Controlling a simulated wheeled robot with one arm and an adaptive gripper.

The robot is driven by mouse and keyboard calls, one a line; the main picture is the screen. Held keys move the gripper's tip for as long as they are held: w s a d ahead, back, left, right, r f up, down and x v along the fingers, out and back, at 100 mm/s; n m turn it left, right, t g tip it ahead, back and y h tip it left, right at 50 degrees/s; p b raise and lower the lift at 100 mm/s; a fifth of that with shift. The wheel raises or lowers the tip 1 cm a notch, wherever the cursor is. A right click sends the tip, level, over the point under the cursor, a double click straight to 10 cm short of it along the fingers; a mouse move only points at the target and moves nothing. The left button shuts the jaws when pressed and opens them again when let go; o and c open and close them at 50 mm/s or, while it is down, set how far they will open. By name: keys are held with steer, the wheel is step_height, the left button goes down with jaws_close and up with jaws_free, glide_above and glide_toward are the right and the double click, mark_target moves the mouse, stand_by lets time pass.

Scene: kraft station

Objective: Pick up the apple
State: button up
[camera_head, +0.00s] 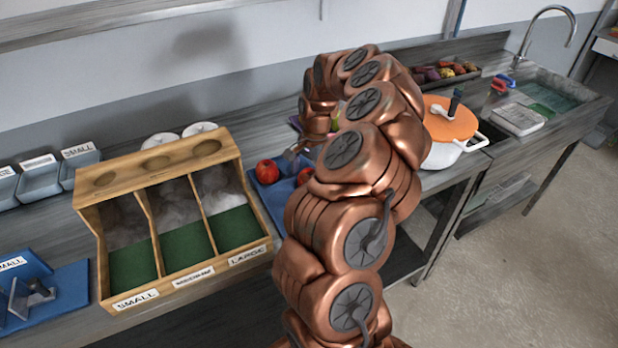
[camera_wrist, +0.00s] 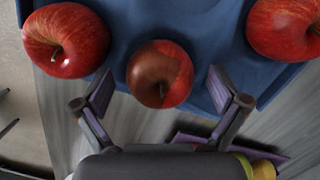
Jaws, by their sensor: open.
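Three red apples lie on a blue tray (camera_wrist: 211,40) in the wrist view: one at the left (camera_wrist: 66,40), one in the middle (camera_wrist: 160,73) and one at the right (camera_wrist: 287,28). My gripper (camera_wrist: 160,76) is open, its two fingers spread on either side of the middle apple, with gaps to it; I cannot tell the height between them. In the head view, two apples show, one at the left (camera_head: 267,172) and one partly behind my arm (camera_head: 304,176). My gripper (camera_head: 291,153) is mostly hidden there by my arm.
A wooden three-slot sorting box (camera_head: 165,160) stands left of the tray. A white pot with an orange lid (camera_head: 450,119) stands to the right. A purple tray (camera_wrist: 186,138) with green and yellow items lies near the gripper.

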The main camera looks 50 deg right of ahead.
mark_target(309, 173)
steer(key=c, duration=1.3)
step_height(309, 173, up, 10)
steer(key=b, duration=0.3)
steer(key=shift+b, duration=0.3)
